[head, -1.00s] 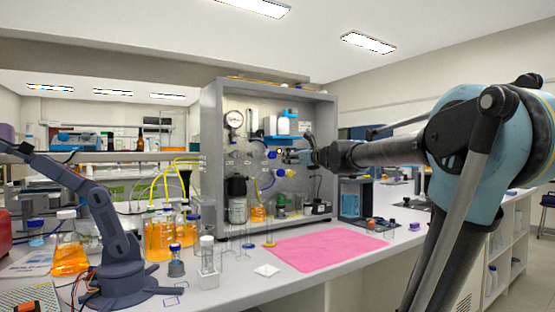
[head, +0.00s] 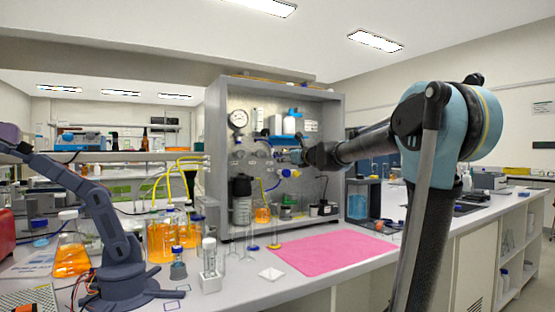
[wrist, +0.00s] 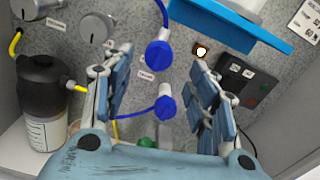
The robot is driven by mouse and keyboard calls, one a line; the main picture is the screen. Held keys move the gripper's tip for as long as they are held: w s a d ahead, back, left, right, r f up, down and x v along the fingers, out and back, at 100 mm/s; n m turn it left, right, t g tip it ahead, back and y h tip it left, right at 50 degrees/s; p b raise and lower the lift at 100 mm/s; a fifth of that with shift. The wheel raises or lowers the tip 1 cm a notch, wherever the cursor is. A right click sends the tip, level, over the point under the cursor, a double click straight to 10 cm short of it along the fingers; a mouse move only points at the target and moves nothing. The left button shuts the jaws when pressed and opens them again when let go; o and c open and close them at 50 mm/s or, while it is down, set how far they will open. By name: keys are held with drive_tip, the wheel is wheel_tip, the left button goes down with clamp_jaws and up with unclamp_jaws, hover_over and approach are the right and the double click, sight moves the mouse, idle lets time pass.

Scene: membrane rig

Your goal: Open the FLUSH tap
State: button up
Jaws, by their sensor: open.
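Two blue tap handles show on the grey speckled panel in the wrist view: an upper one (wrist: 158,55) and a lower one (wrist: 165,107). Small white labels sit near them, but I cannot read which says FLUSH. My gripper (wrist: 160,66) is open, with one finger pair on each side of the handles. Nothing is held, and I see no finger touching either handle. In the head view my gripper (head: 294,156) is in front of the rig cabinet (head: 214,150) and hides part of the panel, including the upper tap.
A blue shelf (wrist: 235,22) juts out at the upper right of the wrist view. Grey round knobs (wrist: 96,27) and a dark-capped bottle (wrist: 44,95) are at the left. A black box (wrist: 245,82) is at the right. A pink mat (head: 330,250) lies bare on the bench.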

drive_tip(key=x, duration=0.8)
drive_tip(key=c, duration=1.1)
